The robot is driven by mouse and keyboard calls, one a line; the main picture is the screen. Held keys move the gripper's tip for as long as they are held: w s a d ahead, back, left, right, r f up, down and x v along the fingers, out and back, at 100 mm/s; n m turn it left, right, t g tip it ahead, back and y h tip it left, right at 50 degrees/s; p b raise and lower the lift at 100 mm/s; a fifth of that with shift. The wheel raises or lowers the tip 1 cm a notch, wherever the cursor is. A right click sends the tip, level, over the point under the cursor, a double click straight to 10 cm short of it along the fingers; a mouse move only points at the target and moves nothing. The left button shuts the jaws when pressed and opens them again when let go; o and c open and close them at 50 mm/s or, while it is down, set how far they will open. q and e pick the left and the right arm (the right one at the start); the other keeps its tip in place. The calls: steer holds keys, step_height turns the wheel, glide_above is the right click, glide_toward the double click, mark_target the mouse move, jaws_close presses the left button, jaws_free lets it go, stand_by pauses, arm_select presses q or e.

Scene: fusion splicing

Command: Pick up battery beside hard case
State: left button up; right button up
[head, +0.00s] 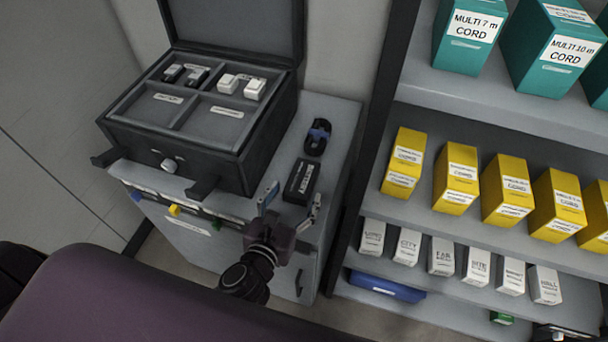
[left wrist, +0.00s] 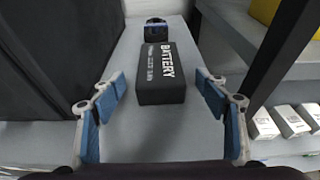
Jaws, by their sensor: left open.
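The battery (head: 300,181) is a black block with white lettering. It lies on the grey cabinet top (head: 338,118), to the right of the open black hard case (head: 185,152). My left gripper (head: 291,202) is open at the cabinet's front edge, close in front of the battery. In the left wrist view the battery (left wrist: 165,73) lies ahead, between the lines of the two blue-padded fingers (left wrist: 160,115), and nothing is between the pads. My right gripper is not in view.
A small black and blue tool (head: 318,137) lies behind the battery. The hard case wall (left wrist: 62,50) rises close on the left. A dark shelf post (head: 358,150) stands on the right, with yellow cord boxes (head: 457,178) beyond.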

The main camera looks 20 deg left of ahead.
mark_target(302, 180)
arm_select(q)
steer(key=shift+x, duration=0.8)
steer(key=p+x, duration=0.1)
steer(key=x, duration=0.3)
steer(key=shift+r, duration=0.1)
steer(key=shift+w, duration=0.3)
steer(key=c, duration=1.5)
steer(key=shift+c, duration=0.9)
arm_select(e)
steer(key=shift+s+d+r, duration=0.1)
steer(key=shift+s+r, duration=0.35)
